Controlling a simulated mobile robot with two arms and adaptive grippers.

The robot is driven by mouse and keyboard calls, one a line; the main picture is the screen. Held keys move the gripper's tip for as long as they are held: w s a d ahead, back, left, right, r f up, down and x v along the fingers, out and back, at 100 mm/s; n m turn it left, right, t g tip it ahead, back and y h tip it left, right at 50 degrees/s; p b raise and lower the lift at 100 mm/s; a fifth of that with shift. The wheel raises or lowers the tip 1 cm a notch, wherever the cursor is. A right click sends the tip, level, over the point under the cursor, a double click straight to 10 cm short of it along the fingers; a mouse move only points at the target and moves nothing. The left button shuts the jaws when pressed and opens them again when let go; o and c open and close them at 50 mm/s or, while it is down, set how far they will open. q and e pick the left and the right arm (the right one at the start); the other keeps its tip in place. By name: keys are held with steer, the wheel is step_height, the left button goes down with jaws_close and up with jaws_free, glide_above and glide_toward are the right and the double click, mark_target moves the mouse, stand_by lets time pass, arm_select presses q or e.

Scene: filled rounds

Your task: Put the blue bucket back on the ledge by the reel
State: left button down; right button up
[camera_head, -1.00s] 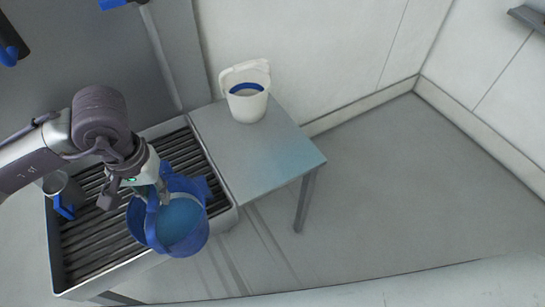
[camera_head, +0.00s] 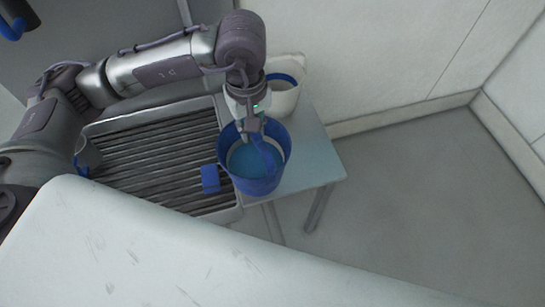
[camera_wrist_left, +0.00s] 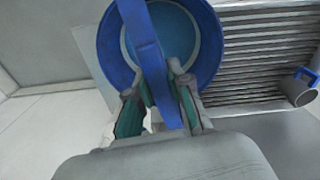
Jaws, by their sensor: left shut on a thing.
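The blue bucket (camera_head: 236,172), with pale blue contents inside, hangs upright from my left gripper (camera_head: 252,126). The gripper is shut on its blue handle, which also shows between the fingers in the left wrist view (camera_wrist_left: 143,40). In the head view the bucket overlaps the right edge of the slatted tray and the left part of a pale ledge-like table (camera_head: 318,165). I cannot tell whether its base touches anything. No reel can be made out for certain.
A white bucket (camera_head: 287,100) with a blue band stands on the table behind the blue one. The table's front right is clear.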

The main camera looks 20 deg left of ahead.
arm_select(q)
steer(key=w+d+r+n, duration=0.1)
steer(key=w+d+n, duration=0.35)
steer(key=n, duration=0.85)
steer(key=w+d+r+n, duration=0.1)
steer(key=d+r+n, duration=0.1)
steer(key=d+n, duration=0.75)
steer(key=w+a+f+n+p, duration=0.1)
steer(key=w+a+f, duration=0.1)
steer(key=a+f, duration=0.3)
steer(key=w+a+f+n+p, duration=0.1)
steer(key=w+a+f+p, duration=0.1)
steer(key=a+f, duration=0.4)
steer(key=shift+w+a+f+n+p, duration=0.2)
steer(key=shift+w+a+n+p, duration=0.15)
steer(key=shift+w+a, duration=0.55)
arm_select(e)
steer(key=r, duration=0.3)
steer(key=shift+w+a+r, duration=0.15)
steer(key=shift+w+r, duration=0.1)
steer(key=shift+r, duration=0.05)
arm_select(q)
steer(key=shift+s+a+f, duration=0.15)
arm_select(e)
steer(key=shift+f, duration=0.15)
arm_select(q)
steer(key=c, duration=1.1)
jaws_free()
steer(key=shift+s, duration=0.1)
